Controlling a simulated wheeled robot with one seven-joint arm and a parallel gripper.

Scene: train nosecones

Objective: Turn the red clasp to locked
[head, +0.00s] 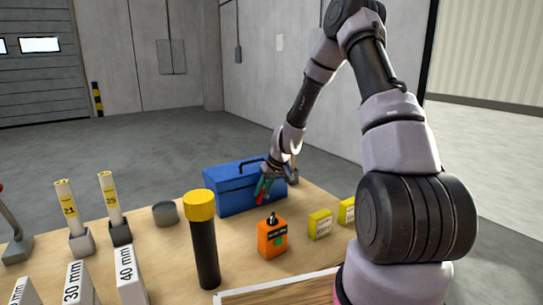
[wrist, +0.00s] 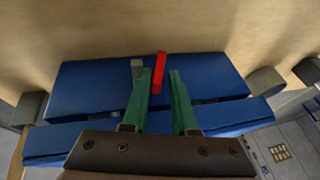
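The red clasp (wrist: 158,74) is on the blue toolbox (wrist: 85,88) in the wrist view, standing out as a short bar. My gripper (wrist: 161,80) has two green fingers spread apart, one on each side of the clasp in the picture. I see gaps beside the clasp, and I cannot tell whether either finger touches it. A small grey piece (wrist: 137,68) lies by the left fingertip. In the head view my gripper (head: 262,186) is at the front of the blue toolbox (head: 230,196), and a bit of red shows beside the green fingers.
On the wooden table, an orange box (head: 272,238) and a yellow box (head: 320,225) stand in front of the toolbox. A black post with a yellow cap (head: 204,245) stands to its left front. A grey round tin (head: 165,214) sits left of the toolbox.

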